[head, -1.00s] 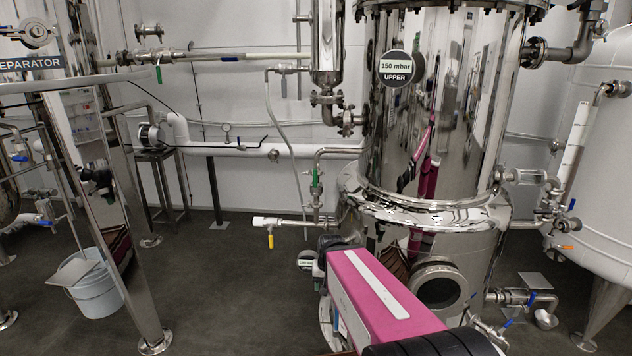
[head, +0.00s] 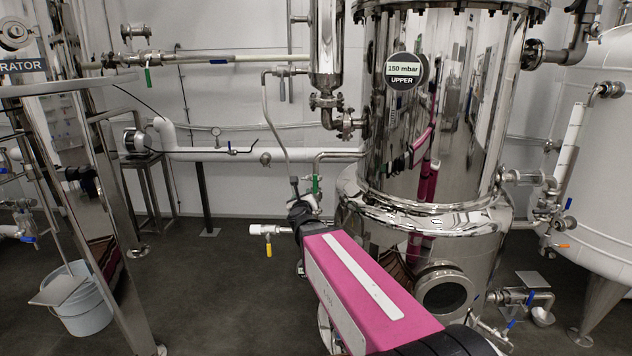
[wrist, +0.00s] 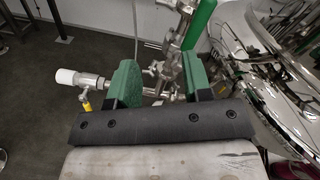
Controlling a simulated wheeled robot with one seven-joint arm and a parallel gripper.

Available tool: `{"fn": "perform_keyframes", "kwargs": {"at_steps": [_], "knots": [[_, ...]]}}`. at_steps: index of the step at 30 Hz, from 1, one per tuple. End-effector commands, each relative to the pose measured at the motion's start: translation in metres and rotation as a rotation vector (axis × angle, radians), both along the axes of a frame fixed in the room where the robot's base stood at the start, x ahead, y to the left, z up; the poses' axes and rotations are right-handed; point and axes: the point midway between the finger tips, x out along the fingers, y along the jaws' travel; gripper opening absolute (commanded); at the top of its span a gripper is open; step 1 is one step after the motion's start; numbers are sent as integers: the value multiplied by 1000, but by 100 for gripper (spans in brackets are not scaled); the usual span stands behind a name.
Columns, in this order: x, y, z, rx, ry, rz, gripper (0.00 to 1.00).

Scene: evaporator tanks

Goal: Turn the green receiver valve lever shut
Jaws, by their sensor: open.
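The green lever (head: 316,184) hangs along the vertical steel pipe left of the big tank, just beyond my gripper in the head view. In the wrist view the green lever (wrist: 200,22) is a slanting strip at the top, beyond the fingertips. My gripper (wrist: 160,75) is open, with green finger pads. Steel valve fittings (wrist: 166,78) appear between or just beyond the fingers; I cannot tell whether they touch. In the head view my gripper (head: 299,203) is dark and small, partly overlapping the lower pipework.
A white-capped branch with a yellow lever (head: 268,247) sticks out left of my gripper. The polished tank (head: 425,215) stands close on the right. Another green lever (head: 147,77) hangs on the far-left pipe. A bucket (head: 80,303) stands on the floor at left.

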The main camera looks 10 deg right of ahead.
Motion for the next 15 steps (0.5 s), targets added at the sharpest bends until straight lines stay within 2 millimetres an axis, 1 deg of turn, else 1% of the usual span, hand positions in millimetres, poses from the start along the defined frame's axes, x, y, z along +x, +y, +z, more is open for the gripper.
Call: {"fn": "perform_keyframes", "kwargs": {"at_steps": [1, 3, 6, 10, 15], "knots": [[0, -4, 6, 86, -29, -51, 45], [-2, -11, 11, 201, -66, -117, 45], [-5, -19, 16, 318, -107, -187, 45], [-7, -24, 18, 392, -133, -233, 45], [-1, -27, 18, 405, -138, -242, 45]]}}
